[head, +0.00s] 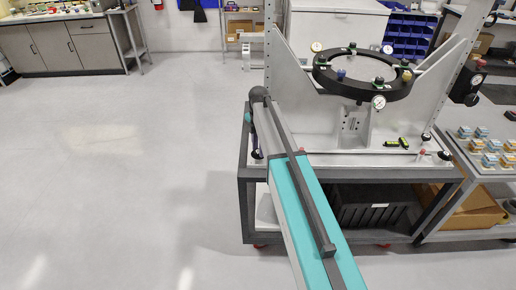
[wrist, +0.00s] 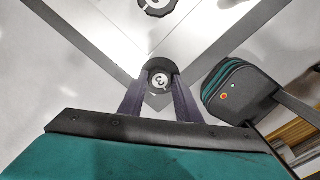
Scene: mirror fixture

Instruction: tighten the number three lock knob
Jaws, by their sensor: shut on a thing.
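The number three lock knob (wrist: 160,80) is black and round, with a white cap marked 3. It shows in the middle of the wrist view, at the corner of a grey metal plate (wrist: 190,60). My gripper (wrist: 161,74) has one dark finger on each side of this knob and is shut on it. In the head view my teal and grey arm reaches to the left front corner of the fixture base (head: 345,159). There the arm mostly hides my gripper and the knob.
Another black knob (wrist: 157,5) is cut off at the wrist view's top edge. The fixture carries a black ring (head: 333,84) with dial gauges. A yellow-green level (head: 397,143) lies on its base. The cart (head: 247,205) stands below. Open floor lies to the left.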

